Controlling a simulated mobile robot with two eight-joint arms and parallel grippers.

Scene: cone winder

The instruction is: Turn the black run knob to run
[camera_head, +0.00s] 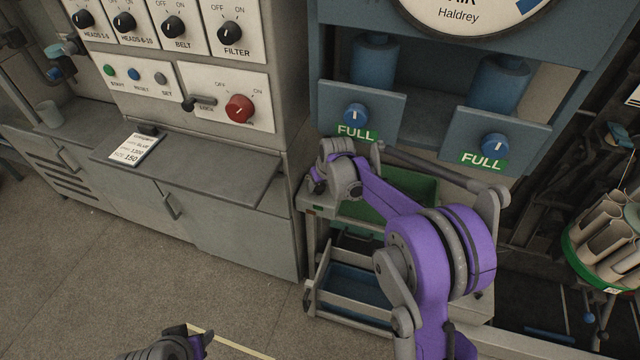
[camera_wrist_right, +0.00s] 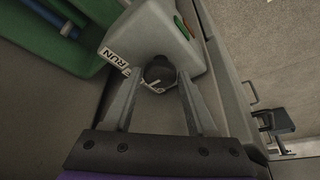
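The black run knob (camera_wrist_right: 160,71) shows in the right wrist view on the face of a small grey box (camera_wrist_right: 150,35). A white RUN label (camera_wrist_right: 116,60) is beside it. My right gripper (camera_wrist_right: 159,80) is open, with one finger on each side of the knob. Small gaps seem to show between fingers and knob; contact is unclear. In the head view my right gripper (camera_head: 325,180) is small at the cart's near left corner, and the knob is hidden there. My left gripper (camera_head: 190,340) is partly visible at the bottom edge, away from the knob; its opening is unclear.
A grey cabinet (camera_head: 230,225) with a control panel (camera_head: 215,95) of other knobs stands left. Blue housings with FULL labels (camera_head: 357,132) hang above my right arm. The cart has a green tray (camera_head: 420,190) and a blue lower tray (camera_head: 355,285). The left floor is clear.

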